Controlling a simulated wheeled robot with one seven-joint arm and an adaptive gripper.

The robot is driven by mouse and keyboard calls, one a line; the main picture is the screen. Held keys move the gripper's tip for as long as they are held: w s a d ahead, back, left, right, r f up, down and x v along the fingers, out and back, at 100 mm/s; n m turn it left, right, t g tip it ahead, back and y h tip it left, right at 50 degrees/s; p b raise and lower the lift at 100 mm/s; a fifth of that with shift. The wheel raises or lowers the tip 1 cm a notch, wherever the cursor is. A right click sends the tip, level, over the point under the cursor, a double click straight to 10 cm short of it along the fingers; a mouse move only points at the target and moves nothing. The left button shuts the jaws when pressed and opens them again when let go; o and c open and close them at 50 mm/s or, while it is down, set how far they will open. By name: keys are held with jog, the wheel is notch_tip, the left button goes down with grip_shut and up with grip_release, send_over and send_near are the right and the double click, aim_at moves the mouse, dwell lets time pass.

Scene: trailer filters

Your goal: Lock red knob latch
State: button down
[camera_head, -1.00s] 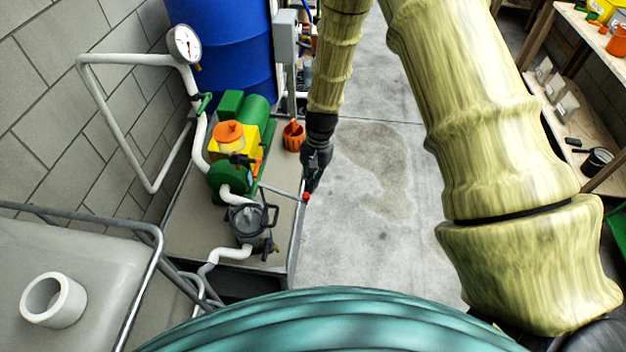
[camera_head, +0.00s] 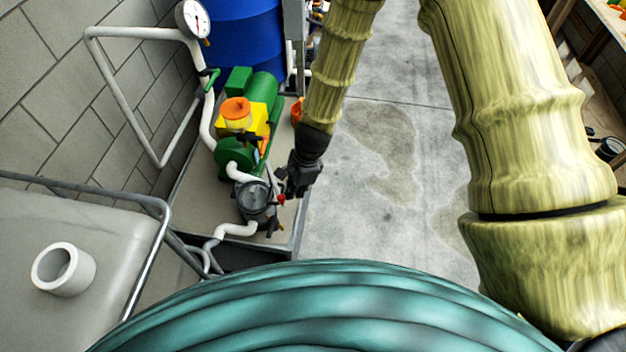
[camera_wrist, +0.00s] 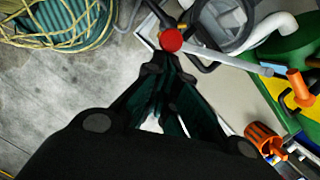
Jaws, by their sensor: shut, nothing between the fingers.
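The red knob (camera_head: 281,199) is on the end of a pale rod, close beside the grey round filter housing (camera_head: 252,196). In the wrist view the red knob (camera_wrist: 171,41) sits just beyond my fingertips, and its rod (camera_wrist: 222,57) runs right past the filter housing (camera_wrist: 222,20). My gripper (camera_head: 287,193) points down at the knob from its right side. In the wrist view my gripper (camera_wrist: 164,72) is shut and empty, with its tips right by the knob. I cannot tell if they touch it. The far end of the rod is hidden in the head view.
The green and yellow pump (camera_head: 240,120) stands behind the filter on the trailer bed (camera_head: 195,190). An orange cup (camera_wrist: 262,137) is at the lower right in the wrist view. A grey tank (camera_head: 110,235) is at left. The concrete floor (camera_head: 390,180) right of the trailer is clear.

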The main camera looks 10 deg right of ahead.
jog(key=shift+s+a+m+t+b, duration=0.25)
jog(key=shift+a+m, duration=0.8)
jog(key=shift+a, duration=0.45)
jog(key=shift+s+a+m+t+b, duration=0.1)
jog(key=shift+s+a+m+t, duration=0.15)
jog(key=shift+a+m, duration=1.05)
jog(key=shift+s+a+m+t+b, duration=0.25)
jog(key=shift+a+m, duration=0.6)
jog(key=shift+a, duration=0.8)
jog(key=shift+w, duration=0.15)
jog(key=s+d+r, duration=0.2)
jog(key=d+r, duration=0.4)
jog(key=r, duration=0.3)
jog(key=shift+s+r+b, duration=0.25)
jog(key=shift+r+b, duration=0.05)
jog(key=shift+d, duration=0.1)
